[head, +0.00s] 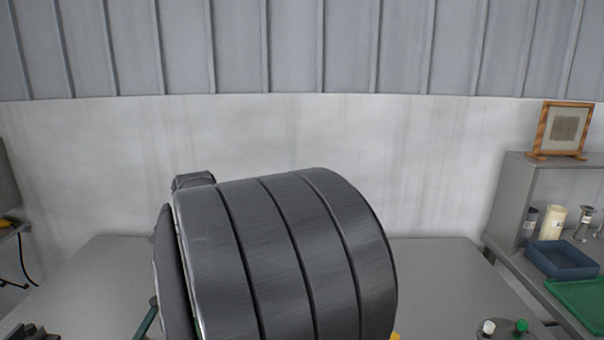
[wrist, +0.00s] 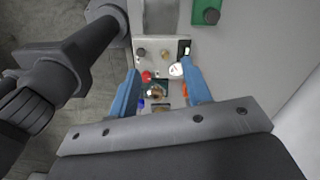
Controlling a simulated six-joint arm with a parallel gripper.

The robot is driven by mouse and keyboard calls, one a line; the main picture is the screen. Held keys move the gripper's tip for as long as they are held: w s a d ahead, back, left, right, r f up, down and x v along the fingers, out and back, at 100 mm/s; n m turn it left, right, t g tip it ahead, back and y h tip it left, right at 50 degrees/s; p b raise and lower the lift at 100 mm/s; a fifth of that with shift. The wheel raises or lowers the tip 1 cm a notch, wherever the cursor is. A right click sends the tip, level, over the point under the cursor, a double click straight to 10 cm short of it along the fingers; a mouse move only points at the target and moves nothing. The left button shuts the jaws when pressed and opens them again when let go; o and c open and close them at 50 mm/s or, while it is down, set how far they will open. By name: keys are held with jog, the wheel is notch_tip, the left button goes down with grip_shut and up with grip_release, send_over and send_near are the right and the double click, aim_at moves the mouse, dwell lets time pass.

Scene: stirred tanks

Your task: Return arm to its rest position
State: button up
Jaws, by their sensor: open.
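My gripper (wrist: 160,70) shows in the wrist view with its two blue fingers spread apart. Nothing is visibly held between them. Beyond the fingertips is a pale grey panel (wrist: 150,47) with small knobs and a white round part (wrist: 176,69). A red part (wrist: 147,76) and other small coloured parts show between the fingers, too small to name. I cannot tell how far the fingertips are from them. In the head view a large dark ribbed arm link of mine fills the lower middle and hides what is behind it; my gripper does not show there.
In the head view, a grey table (head: 95,285) spreads around the link. A white knob (head: 488,327) and a green knob (head: 521,326) stand at lower right. At right a shelf unit (head: 510,200) bears a picture frame (head: 563,130), with a blue bin (head: 562,261) and green tray (head: 583,300) beside it.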

jog(key=w+a+f, duration=0.3)
jog(key=w+f, duration=0.1)
jog(key=f, duration=0.1)
jog(key=shift+a+f+n+y, duration=0.25)
jog(key=shift+f+n+y, duration=0.05)
